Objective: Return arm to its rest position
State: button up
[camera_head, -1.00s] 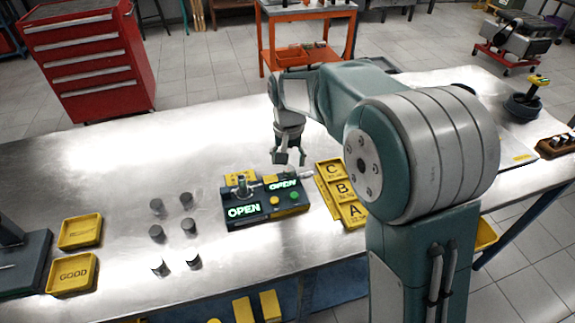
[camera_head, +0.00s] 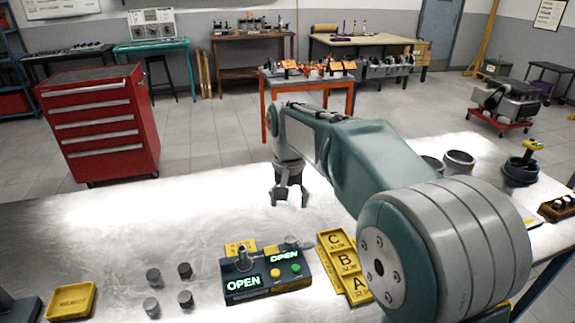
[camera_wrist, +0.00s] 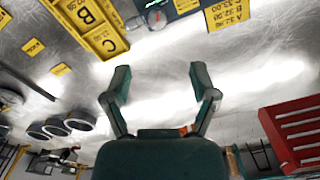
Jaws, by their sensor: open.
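My gripper (camera_head: 287,196) hangs above the metal workbench (camera_head: 110,215), behind the dark device box with green OPEN displays (camera_head: 266,272). In the wrist view my gripper (camera_wrist: 160,88) has its two fingers spread wide with nothing between them. My teal and grey arm is bent, with its elbow at the right and its forearm reaching to the left. The gripper is apart from every object on the bench.
A yellow tray marked A, B, C (camera_head: 345,264) lies right of the device. Several small dark cylinders (camera_head: 184,271) stand left of it, near a yellow tray (camera_head: 72,301). A red tool chest (camera_head: 100,122) and an orange cart (camera_head: 309,92) stand behind the bench.

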jog(key=s+d+r+t, duration=0.3)
jog(key=s+d+r, duration=0.2)
jog(key=s+d, duration=0.55)
jog(key=s+d+f+t, duration=0.1)
jog(key=s+d+f, duration=0.1)
jog(key=s, duration=0.5)
jog(key=s+d+f+n+t, duration=0.1)
jog(key=s+d+f, duration=0.1)
jog(key=s, duration=0.6)
jog(key=shift+d+f+t, duration=0.15)
jog(key=shift+f+t, duration=0.1)
jog(key=shift+t, duration=0.05)
